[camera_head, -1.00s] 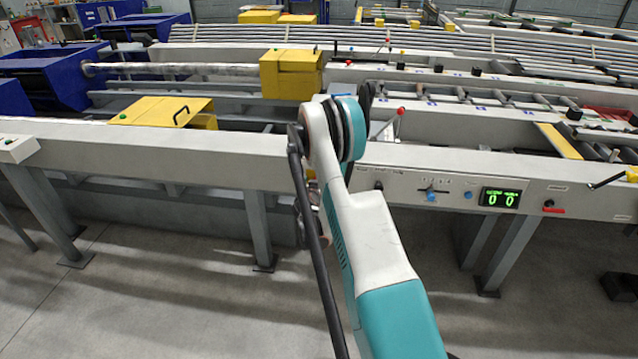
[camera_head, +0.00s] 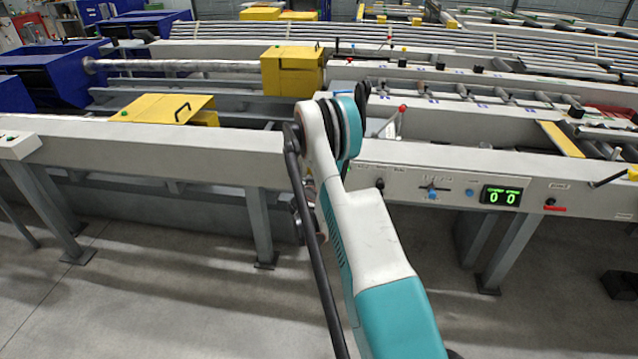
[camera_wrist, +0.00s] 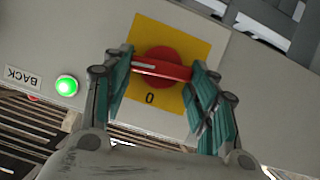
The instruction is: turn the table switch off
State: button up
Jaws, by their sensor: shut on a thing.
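The table switch is a red rotary handle (camera_wrist: 162,68) on a yellow square plate (camera_wrist: 145,32) in the wrist view. A "0" is printed on the plate below the handle in that picture. The handle's bar lies nearly level across the picture, with a white line on its left part. My gripper (camera_wrist: 160,75) has one teal-padded finger at each end of the bar and is shut on it. In the head view my arm hides the gripper and this switch.
A lit green button (camera_wrist: 67,86) and a "BACK" label (camera_wrist: 22,77) are left of the plate. In the head view, the front panel carries a green digital display (camera_head: 502,196) and small knobs. A red-tipped lever (camera_head: 402,110) stands behind my arm.

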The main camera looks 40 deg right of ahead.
jog(key=shift+w+a+f+n+g+h, duration=0.2)
jog(key=shift+n+g+h, duration=0.25)
jog(key=shift+n+h, duration=1.1)
jog(key=shift+w+a+f+n+g+h, duration=0.2)
jog(key=shift+n+g+h, duration=0.3)
jog(key=shift+n, duration=2.1)
jog(key=shift+w+a+f+n+g+h, duration=0.15)
jog(key=shift+f+n+g+h, duration=0.15)
jog(key=shift+n+h, duration=1.3)
jog(key=shift+n+y, duration=0.45)
jog(key=shift+n, duration=0.1)
jog(key=o, duration=1.1)
jog(key=shift+c, duration=0.2)
jog(key=v, duration=0.7)
jog(key=shift+a, duration=0.25)
